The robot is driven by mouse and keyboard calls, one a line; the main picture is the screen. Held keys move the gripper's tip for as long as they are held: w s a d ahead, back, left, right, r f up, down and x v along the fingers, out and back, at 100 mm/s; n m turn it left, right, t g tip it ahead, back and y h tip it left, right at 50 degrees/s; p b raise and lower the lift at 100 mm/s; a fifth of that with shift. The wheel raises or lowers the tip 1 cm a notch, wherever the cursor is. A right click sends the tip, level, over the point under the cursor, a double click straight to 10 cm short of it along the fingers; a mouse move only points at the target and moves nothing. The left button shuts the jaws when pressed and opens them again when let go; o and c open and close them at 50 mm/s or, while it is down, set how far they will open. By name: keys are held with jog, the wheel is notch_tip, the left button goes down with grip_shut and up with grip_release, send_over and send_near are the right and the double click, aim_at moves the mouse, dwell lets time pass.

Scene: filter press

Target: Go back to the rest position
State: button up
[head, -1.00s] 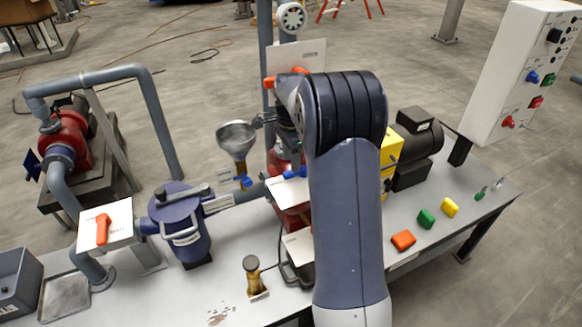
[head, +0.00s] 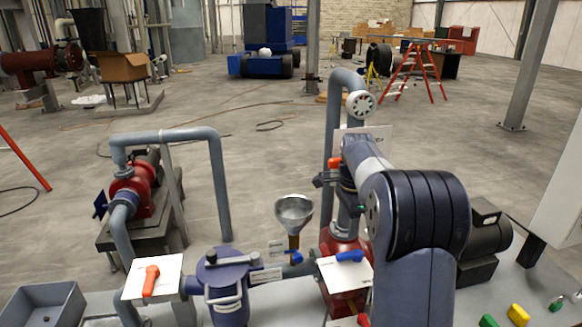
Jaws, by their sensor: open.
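My gripper (head: 322,181) is seen partly at the end of my arm, left of the big dark elbow. It is open, with nothing seen between its fingers. It is in front of the grey vertical pipe, above and to the right of the metal funnel (head: 294,212), and looks apart from it. My wrist and forearm hide part of the pipe and the white plate behind.
A blue strainer pot (head: 228,283) and a white panel with an orange handle (head: 151,281) stand at left on the bench. A red pump body with a blue-handled plate (head: 345,272) is below my gripper. A control box (head: 562,220) is at right.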

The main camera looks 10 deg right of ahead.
aim_at(346, 256)
notch_tip(346, 256, down, 10)
jog(key=shift+r+p, duration=0.15)
jog(key=shift+p, duration=0.4)
jog(key=shift+s, duration=0.1)
jog(key=shift+r, duration=0.1)
notch_tip(346, 256, up, 11)
jog(key=b, duration=0.1)
notch_tip(346, 256, down, 11)
jog(key=shift+r+p, duration=0.15)
jog(key=shift+p, duration=0.4)
jog(key=shift+f, duration=0.25)
jog(key=shift+s+n, duration=0.35)
jog(key=shift+n, duration=0.95)
